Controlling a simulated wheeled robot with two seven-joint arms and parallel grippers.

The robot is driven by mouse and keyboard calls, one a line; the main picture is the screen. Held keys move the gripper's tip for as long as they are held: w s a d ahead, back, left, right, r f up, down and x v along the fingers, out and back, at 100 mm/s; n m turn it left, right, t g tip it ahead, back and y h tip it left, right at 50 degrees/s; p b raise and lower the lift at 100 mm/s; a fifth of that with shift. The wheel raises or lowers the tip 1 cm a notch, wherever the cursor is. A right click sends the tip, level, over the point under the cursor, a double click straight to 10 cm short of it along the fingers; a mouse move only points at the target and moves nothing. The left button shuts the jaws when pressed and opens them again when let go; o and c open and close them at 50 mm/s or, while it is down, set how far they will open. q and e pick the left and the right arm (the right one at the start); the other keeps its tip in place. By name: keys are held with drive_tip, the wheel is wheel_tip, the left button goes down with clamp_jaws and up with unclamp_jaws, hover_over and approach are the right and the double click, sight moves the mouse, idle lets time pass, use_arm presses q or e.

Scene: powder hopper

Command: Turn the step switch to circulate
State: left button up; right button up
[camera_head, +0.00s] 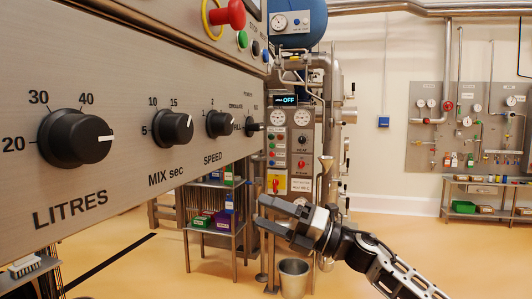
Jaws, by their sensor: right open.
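The step switch (254,127) is a small black knob at the far right end of the grey control panel (190,75). Small labels sit around it, including one that reads like CIRCULATE at its upper left. Its exact pointer direction is too small to tell. My right gripper (264,212) is below the panel and lower than the switch, with its fingers pointing left. It is open and empty, apart from the switch. My left gripper is not in view.
The panel also carries the LITRES (75,138), MIX sec (173,128) and SPEED (220,123) knobs, with a red emergency button (229,14) above. A metal bucket (293,278) stands on the floor below my right gripper. Pipes and a gauge cabinet stand behind.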

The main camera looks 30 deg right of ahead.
drive_tip(key=s+d+r+n+g, duration=0.1)
drive_tip(key=s+d+r+n, duration=0.1)
drive_tip(key=d+r+n, duration=0.3)
drive_tip(key=s+d+r+n+g, duration=0.1)
drive_tip(key=s+d+r+n, duration=0.1)
drive_tip(key=r+n, duration=0.35)
drive_tip(key=h, duration=0.3)
approach(263, 125)
drive_tip(key=shift+n, duration=0.25)
drive_tip(key=p+x, duration=0.4)
drive_tip(key=x, duration=0.4)
drive_tip(key=shift+w+r+p, duration=0.1)
drive_tip(key=shift+w+p, duration=0.1)
drive_tip(key=shift+p, duration=0.15)
drive_tip(key=shift+w+a, duration=0.4)
drive_tip(key=shift+w, duration=0.05)
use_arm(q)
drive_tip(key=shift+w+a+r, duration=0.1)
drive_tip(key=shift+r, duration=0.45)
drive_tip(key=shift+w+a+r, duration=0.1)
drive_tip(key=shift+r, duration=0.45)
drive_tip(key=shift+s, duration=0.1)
use_arm(e)
drive_tip(key=c, duration=1)
